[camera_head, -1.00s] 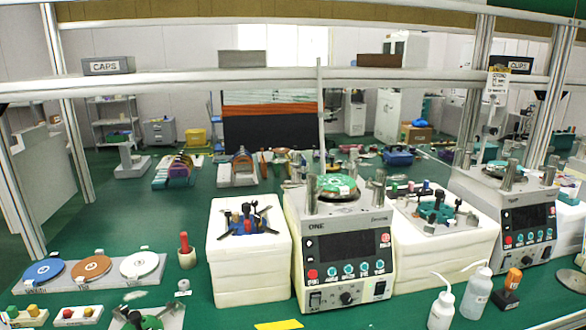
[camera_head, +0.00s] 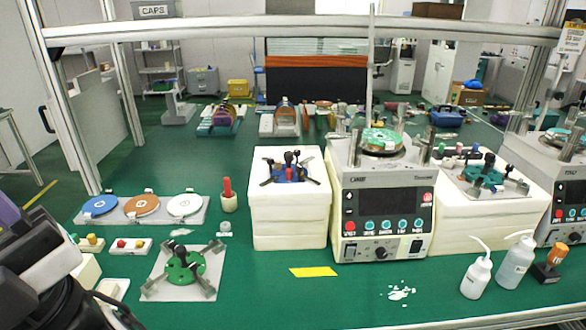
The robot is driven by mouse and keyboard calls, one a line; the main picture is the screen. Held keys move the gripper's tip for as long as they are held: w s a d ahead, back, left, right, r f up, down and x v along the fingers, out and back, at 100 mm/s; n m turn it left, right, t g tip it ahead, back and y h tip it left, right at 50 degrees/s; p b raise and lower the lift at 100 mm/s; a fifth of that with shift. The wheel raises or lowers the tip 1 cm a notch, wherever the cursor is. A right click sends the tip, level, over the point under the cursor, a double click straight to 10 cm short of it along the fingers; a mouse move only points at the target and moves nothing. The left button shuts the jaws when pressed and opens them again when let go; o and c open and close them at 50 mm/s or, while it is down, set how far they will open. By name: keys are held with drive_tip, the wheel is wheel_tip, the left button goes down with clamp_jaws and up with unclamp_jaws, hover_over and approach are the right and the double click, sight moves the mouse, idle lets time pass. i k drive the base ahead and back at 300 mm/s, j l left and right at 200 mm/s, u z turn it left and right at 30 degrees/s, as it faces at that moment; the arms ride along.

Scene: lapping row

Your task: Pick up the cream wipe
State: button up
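I cannot make out the cream wipe for sure. A pale cream block (camera_head: 88,271) shows at the lower left beside my arm, which partly hides it; I cannot tell whether it is the wipe. A flat yellow piece (camera_head: 313,272) lies on the green bench in front of the white box. A broken white patch (camera_head: 400,292) lies on the bench to its right. My dark and white arm fills the lower left corner, but my gripper's fingertips are not visible.
A green-centred fixture plate (camera_head: 180,285) lies at front left, below three discs on a grey tray (camera_head: 110,217). The white box (camera_head: 290,222) and lapping machine (camera_head: 380,232) stand behind. Wash bottles (camera_head: 477,276) stand at right. The front middle bench is mostly clear.

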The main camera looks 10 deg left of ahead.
sight(111, 288)
drive_tip(key=i+j+u, duration=0.1)
drive_tip(key=u, duration=1.3)
drive_tip(key=i+l+u, duration=0.45)
drive_tip(key=l+u, duration=0.15)
drive_tip(key=i+l+u, duration=0.25)
drive_tip(key=k+l, duration=0.05)
drive_tip(key=k, duration=0.05)
